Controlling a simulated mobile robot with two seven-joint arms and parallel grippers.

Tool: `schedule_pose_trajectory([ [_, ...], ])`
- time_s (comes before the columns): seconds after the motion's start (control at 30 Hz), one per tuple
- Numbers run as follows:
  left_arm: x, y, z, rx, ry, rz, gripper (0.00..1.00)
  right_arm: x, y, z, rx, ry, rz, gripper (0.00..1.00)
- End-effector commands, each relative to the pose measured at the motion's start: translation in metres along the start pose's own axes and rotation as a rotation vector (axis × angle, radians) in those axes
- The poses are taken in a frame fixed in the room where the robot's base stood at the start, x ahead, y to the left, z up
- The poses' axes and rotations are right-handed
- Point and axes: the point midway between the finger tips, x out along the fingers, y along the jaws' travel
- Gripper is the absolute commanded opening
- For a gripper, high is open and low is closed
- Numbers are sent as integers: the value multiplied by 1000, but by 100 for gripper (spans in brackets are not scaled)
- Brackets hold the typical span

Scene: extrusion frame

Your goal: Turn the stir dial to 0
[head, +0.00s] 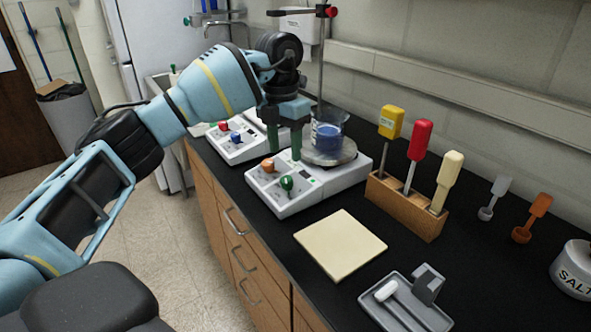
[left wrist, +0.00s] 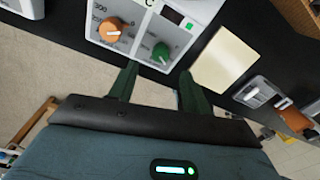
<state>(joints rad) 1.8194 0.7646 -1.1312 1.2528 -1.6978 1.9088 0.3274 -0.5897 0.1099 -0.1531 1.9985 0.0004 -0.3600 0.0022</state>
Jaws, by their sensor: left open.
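A white hotplate stirrer (head: 318,188) stands on the black bench, with an orange dial (head: 267,165) and a green dial (head: 287,182) on its front panel. In the left wrist view the orange dial (left wrist: 110,29) has a scale with a 300 mark, and the green dial (left wrist: 161,51) has a white pointer line. I cannot read which dial is labelled stir. My left gripper (head: 285,152) is open and empty, pointing down over the panel. In the left wrist view its green fingers (left wrist: 158,73) are apart, with the green dial beyond the gap. My right gripper is out of view.
A beaker of blue liquid (head: 328,135) sits on the stirrer's round plate, close to my gripper. A second white unit (head: 225,152) with red and blue knobs stands behind. A cream pad (head: 340,245), a wooden tool block (head: 405,210) and a grey tray (head: 410,305) lie nearer.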

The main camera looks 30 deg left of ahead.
Motion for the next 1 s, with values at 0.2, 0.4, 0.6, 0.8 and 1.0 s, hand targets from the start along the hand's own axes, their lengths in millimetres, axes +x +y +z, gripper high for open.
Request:
schedule_pose_trajectory([
  [0.2, 11, 0, 0, 1, 2, -2, 48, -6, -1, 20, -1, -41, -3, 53],
  [0.4, 41, 0, -1, 2, 3, -2, 48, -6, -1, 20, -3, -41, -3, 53],
  [0.6, 66, 0, 0, 1, 0, -2, 48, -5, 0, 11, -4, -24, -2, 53],
  [0.8, 78, -1, 0, 2, -1, -2, 48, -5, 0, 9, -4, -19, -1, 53],
  [1.0, 79, -1, 0, 2, -2, -3, 48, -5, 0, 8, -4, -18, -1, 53],
])
